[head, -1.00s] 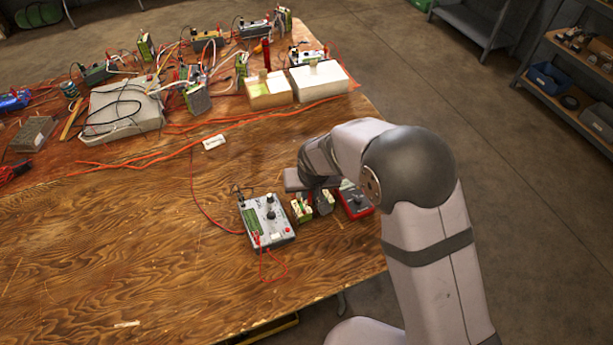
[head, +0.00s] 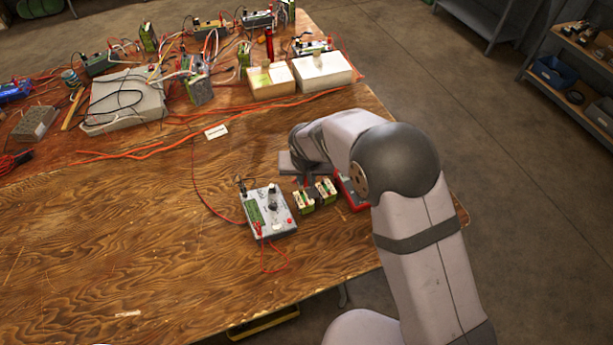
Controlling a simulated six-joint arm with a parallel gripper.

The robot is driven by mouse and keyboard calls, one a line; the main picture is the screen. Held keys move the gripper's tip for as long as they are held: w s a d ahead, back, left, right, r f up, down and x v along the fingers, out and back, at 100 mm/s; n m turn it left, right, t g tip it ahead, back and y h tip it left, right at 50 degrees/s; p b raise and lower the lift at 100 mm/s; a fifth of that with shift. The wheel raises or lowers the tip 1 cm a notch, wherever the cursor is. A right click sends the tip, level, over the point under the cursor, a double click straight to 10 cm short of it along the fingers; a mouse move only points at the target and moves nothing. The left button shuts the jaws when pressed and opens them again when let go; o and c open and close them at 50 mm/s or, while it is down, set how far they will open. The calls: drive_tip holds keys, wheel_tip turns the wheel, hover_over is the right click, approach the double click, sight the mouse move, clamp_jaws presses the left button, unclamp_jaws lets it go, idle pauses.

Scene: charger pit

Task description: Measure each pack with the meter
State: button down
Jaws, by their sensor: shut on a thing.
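A grey meter (head: 283,226) with a green display, dark knob and red leads plugged into its near end stands on the wooden table. Two small green-and-cream packs, a left pack (head: 305,201) and a right pack (head: 327,189), stand side by side just right of it. My gripper (head: 308,181) hangs just behind the packs, pointing down and partly hidden by my wrist. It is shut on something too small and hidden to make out. A red device (head: 349,193) right of the packs is partly covered by my arm.
A white label (head: 216,132) lies behind the meter. Two open boxes, one tan (head: 271,91) and one white (head: 323,79), stand at the back. Cluttered wires, a grey case (head: 127,104) and several instruments fill the back left. The front left tabletop is clear.

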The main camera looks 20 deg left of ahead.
drive_tip(key=shift+f+b, duration=1.45)
drive_tip(key=shift+f, duration=0.8)
drive_tip(key=shift+b, duration=0.4)
idle(0.4)
drive_tip(key=shift+f+b, duration=0.9)
drive_tip(key=shift+b, duration=0.15)
idle(1.7)
drive_tip(key=c, duration=1.4)
unclamp_jaws()
drive_tip(key=shift+o, duration=0.2)
drive_tip(key=shift+r, duration=0.2)
drive_tip(key=shift+r+p, duration=2.5)
drive_tip(key=shift+r, duration=1.1)
